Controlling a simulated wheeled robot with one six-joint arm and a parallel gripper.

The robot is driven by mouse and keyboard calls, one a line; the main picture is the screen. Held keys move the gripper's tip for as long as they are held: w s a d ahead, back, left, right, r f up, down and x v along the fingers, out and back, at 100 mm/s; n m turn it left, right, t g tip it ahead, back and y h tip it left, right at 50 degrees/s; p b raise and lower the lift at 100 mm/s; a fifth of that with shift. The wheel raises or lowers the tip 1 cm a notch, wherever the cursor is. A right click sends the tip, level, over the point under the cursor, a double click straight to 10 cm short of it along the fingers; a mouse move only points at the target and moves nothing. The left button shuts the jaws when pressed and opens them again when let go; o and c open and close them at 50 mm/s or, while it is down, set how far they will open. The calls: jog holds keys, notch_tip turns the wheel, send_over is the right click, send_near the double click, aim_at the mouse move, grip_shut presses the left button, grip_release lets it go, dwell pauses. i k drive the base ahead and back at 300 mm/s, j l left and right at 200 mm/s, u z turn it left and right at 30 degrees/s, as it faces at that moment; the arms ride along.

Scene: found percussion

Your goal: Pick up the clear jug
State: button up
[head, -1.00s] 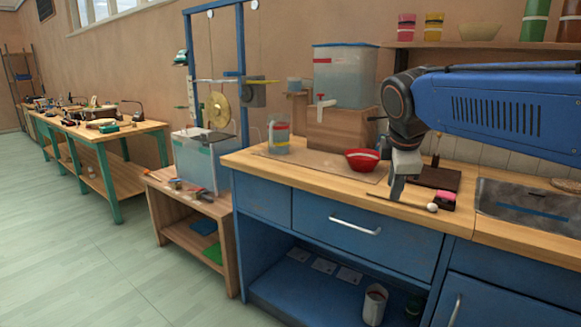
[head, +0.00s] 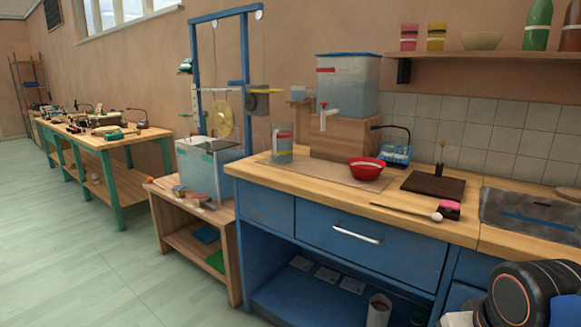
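The clear jug (head: 282,145) stands upright at the left end of the blue counter's wooden top. It is see-through, with coloured bands around its upper part, and nothing touches it from my arm. My arm shows only at the bottom right corner as a dark joint with an orange ring. My gripper's fingers are outside the picture, so I cannot see whether they are open or shut.
A red bowl (head: 367,170) sits right of the jug. Behind is a clear tank with a white tap (head: 346,84) on a wooden block (head: 345,138). A beater (head: 405,211) lies near the front edge. A water tank (head: 205,170) stands on the low table at left.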

aim_at(281, 132)
jog(key=i+j, duration=0.2)
jog(key=j, duration=0.2)
jog(key=i+j, duration=0.2)
jog(key=j, duration=0.15)
jog(key=i+j, duration=0.2)
jog(key=j, duration=0.2)
